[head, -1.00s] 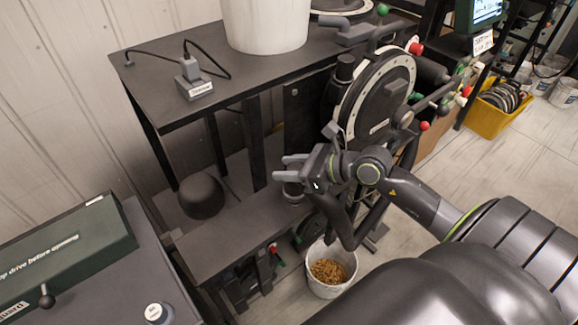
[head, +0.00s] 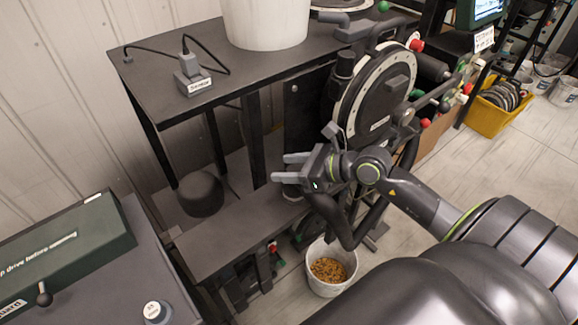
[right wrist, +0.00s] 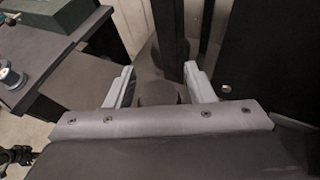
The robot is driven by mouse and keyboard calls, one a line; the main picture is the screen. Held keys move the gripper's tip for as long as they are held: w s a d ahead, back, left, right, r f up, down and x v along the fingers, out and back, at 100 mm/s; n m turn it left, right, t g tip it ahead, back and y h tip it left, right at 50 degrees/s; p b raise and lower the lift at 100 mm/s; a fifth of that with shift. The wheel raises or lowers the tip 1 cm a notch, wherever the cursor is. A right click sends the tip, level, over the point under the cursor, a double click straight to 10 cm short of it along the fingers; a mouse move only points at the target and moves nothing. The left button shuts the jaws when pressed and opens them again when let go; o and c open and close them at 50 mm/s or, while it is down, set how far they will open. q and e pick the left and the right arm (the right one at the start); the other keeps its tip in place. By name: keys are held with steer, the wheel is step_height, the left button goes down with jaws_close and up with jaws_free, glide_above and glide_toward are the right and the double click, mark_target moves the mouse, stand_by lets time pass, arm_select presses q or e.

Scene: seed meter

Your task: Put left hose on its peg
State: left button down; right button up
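My right gripper (head: 287,167) is open beside the black seed meter frame, its two grey fingers pointing left. A thick black hose (head: 352,238) hangs in a loop below the round meter housing (head: 376,100); one side rises behind my right gripper, where its end is hidden. A dark cylindrical piece (head: 293,191) shows just under the fingers; I cannot tell whether it is the hose end or a peg. In the right wrist view the fingers (right wrist: 160,86) stand wide apart, with a dark rounded piece (right wrist: 157,92) between or beyond them. My left gripper is out of view.
A white bucket of grain (head: 331,268) stands on the floor below the hose. The black bench (head: 150,80) carries a white container (head: 263,25) and a small grey device (head: 192,75). A dark round object (head: 200,193) sits on the lower shelf. A green box (head: 70,250) is at left.

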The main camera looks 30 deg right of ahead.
steer(key=shift+o, duration=1.3)
steer(key=shift+s, duration=0.1)
steer(key=p+v, duration=0.5)
steer(key=v, duration=1.2)
steer(key=shift+s+r, duration=0.1)
